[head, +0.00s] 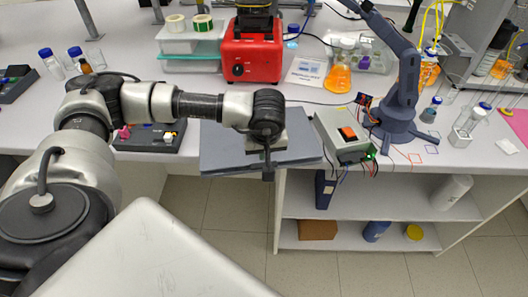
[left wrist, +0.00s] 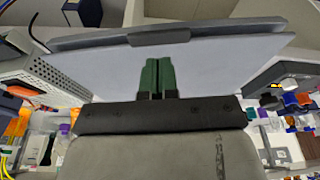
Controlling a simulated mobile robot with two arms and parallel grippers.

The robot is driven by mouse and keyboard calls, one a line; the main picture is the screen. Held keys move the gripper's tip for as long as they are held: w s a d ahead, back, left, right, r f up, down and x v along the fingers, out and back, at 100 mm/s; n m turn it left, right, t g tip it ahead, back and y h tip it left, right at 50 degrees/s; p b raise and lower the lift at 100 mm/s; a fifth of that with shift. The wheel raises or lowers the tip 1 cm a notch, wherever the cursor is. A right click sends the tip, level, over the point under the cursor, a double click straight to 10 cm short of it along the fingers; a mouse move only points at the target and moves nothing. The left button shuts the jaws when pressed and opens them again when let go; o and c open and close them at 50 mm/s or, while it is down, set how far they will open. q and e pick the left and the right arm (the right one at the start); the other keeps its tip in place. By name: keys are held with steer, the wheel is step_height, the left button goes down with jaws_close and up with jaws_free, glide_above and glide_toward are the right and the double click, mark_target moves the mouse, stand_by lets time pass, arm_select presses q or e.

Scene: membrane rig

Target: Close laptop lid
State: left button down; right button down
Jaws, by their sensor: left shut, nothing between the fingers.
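The laptop (head: 222,148) is a flat grey-blue slab at the front edge of the bench in the head view. It lies low, but I cannot tell whether its lid is fully down. My left gripper (head: 268,170) is over its front right part and hides some of it. In the left wrist view the laptop (left wrist: 235,50) spans the top, with a darker edge strip and a small dark tab. My left gripper's green fingers (left wrist: 157,68) are together and empty, pointing at the pale laptop surface. Whether they touch it is unclear. My right gripper is not seen.
A grey box with an orange switch (head: 345,138) stands close to the laptop's right. A small blue robot arm (head: 400,110) is further right. A red device (head: 252,55) is behind. A dark tray (head: 150,137) is left of the laptop. Open shelves (head: 400,200) lie below the bench.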

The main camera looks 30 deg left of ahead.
mark_target(264, 164)
arm_select(q)
steer(key=shift+f, duration=1.15)
steer(key=f+b, duration=0.2)
steer(key=shift+s+d+f+b, duration=0.2)
steer(key=shift+b, duration=0.2)
steer(key=shift+s, duration=0.1)
